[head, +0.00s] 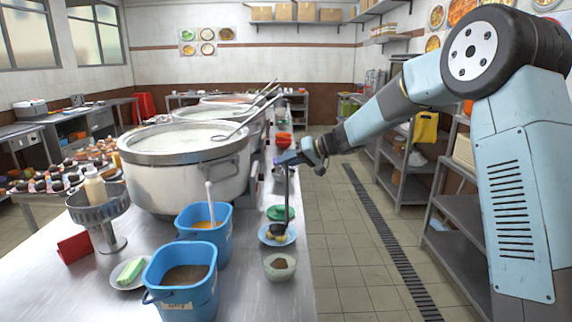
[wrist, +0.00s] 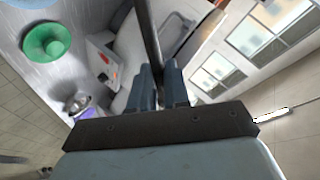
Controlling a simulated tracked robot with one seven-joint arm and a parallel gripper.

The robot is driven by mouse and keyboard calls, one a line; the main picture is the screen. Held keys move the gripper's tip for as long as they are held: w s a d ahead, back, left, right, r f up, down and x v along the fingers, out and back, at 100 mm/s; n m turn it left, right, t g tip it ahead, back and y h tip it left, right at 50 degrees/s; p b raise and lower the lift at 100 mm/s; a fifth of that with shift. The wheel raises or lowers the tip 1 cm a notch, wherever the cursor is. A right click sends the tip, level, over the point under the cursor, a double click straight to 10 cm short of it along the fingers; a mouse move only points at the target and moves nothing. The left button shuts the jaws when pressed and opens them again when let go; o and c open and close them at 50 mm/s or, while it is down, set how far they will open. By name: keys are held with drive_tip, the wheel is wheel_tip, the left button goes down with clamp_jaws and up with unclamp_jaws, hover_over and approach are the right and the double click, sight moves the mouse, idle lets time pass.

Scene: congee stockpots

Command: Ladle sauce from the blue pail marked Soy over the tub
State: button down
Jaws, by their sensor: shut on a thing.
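In the head view my gripper (head: 287,160) is shut on the dark upright handle of a ladle (head: 288,198). The handle also shows between the fingers (wrist: 160,80) in the wrist view (wrist: 148,40). The ladle's dark bowl end hangs low by the blue plate; whether it touches, I cannot tell. The near blue pail (head: 183,295) holds dark brown liquid, left of my gripper. A second blue pail (head: 205,246) holds orange liquid and a pale-handled utensil (head: 210,203). I cannot read which is marked Soy. A small translucent tub (head: 281,274) with dark contents stands near the counter's right edge.
A blue plate (head: 262,239) with food lies behind the tub, and a green dish (head: 280,213) stands behind it. Large steel stockpots (head: 184,180) line the counter. A butter dish (head: 129,272) and a red holder (head: 74,248) stand left.

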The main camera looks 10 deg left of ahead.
drive_tip(key=shift+n+t+y, duration=0.3)
drive_tip(key=shift+n+t, duration=0.5)
drive_tip(key=s+r, duration=0.1)
drive_tip(key=s, duration=0.1)
drive_tip(key=s+d+r, duration=0.1)
drive_tip(key=r, duration=0.1)
drive_tip(key=shift+s+r, duration=0.25)
drive_tip(key=shift+s, duration=0.15)
drive_tip(key=s+d+r+n+t+y, duration=0.1)
drive_tip(key=s+r+n, duration=0.2)
drive_tip(key=s, duration=0.4)
drive_tip(key=s+d+r+n+t+y, duration=0.1)
drive_tip(key=s+d+r+n+y, duration=0.1)
drive_tip(key=s+r, duration=0.2)
drive_tip(key=s, duration=0.3)
drive_tip(key=shift+d+n+t+y, duration=0.15)
drive_tip(key=shift+n+t+y, duration=0.15)
drive_tip(key=shift+n, duration=0.1)
drive_tip(key=shift+r, duration=0.1)
